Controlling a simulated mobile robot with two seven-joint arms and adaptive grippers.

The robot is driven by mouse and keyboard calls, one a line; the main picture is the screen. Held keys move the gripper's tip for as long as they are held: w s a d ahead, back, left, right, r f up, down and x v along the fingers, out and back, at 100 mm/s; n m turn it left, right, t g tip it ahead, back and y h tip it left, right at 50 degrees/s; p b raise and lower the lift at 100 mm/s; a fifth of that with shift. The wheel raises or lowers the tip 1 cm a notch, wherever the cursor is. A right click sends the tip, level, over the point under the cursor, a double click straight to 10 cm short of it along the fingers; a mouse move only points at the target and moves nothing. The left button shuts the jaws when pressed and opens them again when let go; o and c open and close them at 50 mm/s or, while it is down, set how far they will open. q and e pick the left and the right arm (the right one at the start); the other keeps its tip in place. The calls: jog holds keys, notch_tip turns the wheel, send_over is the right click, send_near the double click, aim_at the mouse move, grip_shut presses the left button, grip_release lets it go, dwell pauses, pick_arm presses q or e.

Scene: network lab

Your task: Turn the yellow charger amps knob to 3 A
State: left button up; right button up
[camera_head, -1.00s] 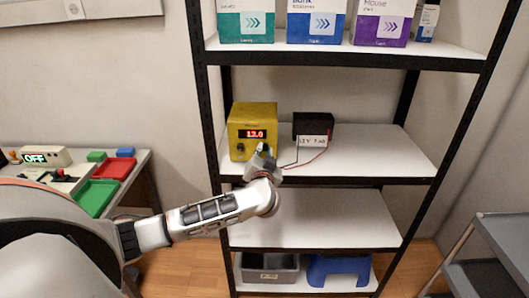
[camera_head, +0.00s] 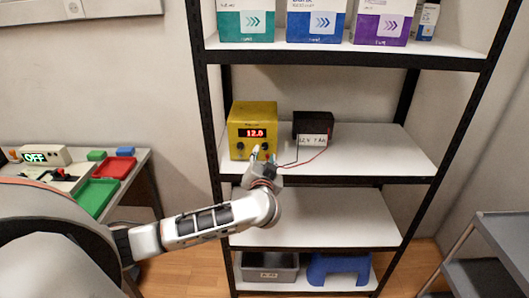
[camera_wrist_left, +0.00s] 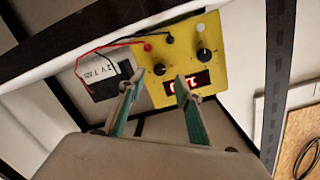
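The yellow charger (camera_head: 252,113) stands on the middle shelf, its red display reading 12.0. Its left dark knob (camera_head: 240,146) is clear of my gripper. My left gripper (camera_head: 262,152) is in front of the charger's lower right, partly covering the other knob. In the left wrist view the charger (camera_wrist_left: 185,38) appears upside down, with one black knob (camera_wrist_left: 204,54) to the right and another knob (camera_wrist_left: 160,69) between the fingertip directions. There my left gripper (camera_wrist_left: 158,86) is open with nothing between its fingers. Contact and dial marks are too small to tell. My right gripper is out of view.
A black battery (camera_head: 313,124) with a white label stands right of the charger, joined to it by red and black wires. Shelf posts (camera_head: 205,110) and the upper shelf (camera_head: 350,56) bound the space. The middle shelf (camera_head: 385,150) is clear at the right.

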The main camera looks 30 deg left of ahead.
pick_arm(q)
jog(key=v, duration=0.7)
jog(key=shift+s+d, duration=0.25)
jog(key=shift+s, duration=0.1)
jog(key=shift+r, duration=0.1)
